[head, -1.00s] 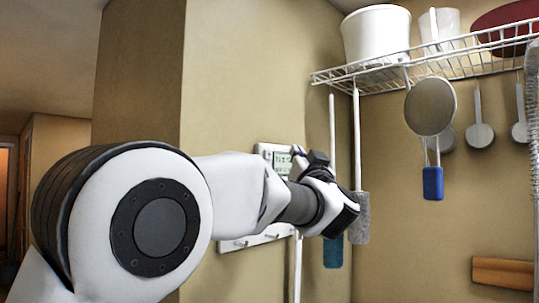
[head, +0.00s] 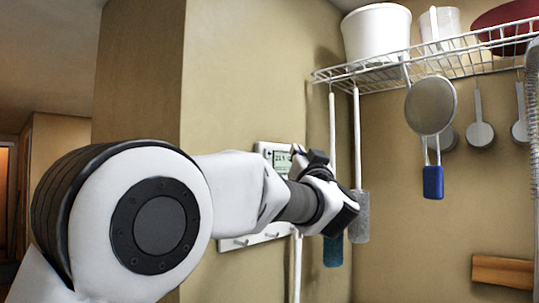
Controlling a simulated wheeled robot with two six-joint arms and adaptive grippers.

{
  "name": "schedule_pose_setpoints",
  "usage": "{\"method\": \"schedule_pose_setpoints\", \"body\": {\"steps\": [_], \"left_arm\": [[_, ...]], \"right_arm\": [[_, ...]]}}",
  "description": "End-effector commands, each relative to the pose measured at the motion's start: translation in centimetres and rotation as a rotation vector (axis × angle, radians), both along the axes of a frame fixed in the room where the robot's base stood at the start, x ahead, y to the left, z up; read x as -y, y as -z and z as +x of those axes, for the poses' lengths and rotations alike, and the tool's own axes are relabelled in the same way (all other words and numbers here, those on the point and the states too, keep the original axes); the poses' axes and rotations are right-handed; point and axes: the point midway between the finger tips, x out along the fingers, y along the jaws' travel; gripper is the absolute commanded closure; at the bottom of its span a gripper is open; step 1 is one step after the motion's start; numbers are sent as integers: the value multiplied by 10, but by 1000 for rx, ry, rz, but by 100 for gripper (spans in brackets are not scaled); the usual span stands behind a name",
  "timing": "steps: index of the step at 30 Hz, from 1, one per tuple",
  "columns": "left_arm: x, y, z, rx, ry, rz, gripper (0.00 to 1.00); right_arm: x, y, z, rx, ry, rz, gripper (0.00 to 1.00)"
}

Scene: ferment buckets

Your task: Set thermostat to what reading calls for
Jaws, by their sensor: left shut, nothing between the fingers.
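The thermostat (head: 267,150) is a white wall unit with a small grey-green display (head: 282,158). It is on the beige wall near the middle of the head view. Dark digits show on the display, but they are too small to read surely. My left gripper (head: 303,157) is shut and empty, at the right side of the thermostat, and it covers part of the unit's front. I cannot tell whether the fingertips touch it. My right gripper is not in view.
A white peg rail (head: 238,243) is on the wall below the thermostat. Long-handled brushes (head: 360,216) hang just right of my gripper from a wire shelf (head: 440,62). The shelf holds a white bucket (head: 377,34). A strainer (head: 430,106) and ladles hang farther right.

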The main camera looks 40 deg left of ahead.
Motion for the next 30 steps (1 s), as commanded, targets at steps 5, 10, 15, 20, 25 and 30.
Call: {"method": "schedule_pose_setpoints", "body": {"steps": [5, 10, 15, 20, 25, 30], "left_arm": [[0, 0, 0, 0, 0, 0, 100], [0, 0, 0, 0, 0, 0, 100], [0, 0, 0, 0, 0, 0, 100], [0, 0, 0, 5, 4, -5, 100], [0, 0, 0, 127, 90, -113, 100], [-1, 0, -2, 439, 305, -386, 100]], "right_arm": [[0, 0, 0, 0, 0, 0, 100], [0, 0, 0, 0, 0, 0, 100], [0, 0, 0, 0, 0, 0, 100], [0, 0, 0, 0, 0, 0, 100], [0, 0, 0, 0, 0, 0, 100], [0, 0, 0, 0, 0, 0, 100]]}}
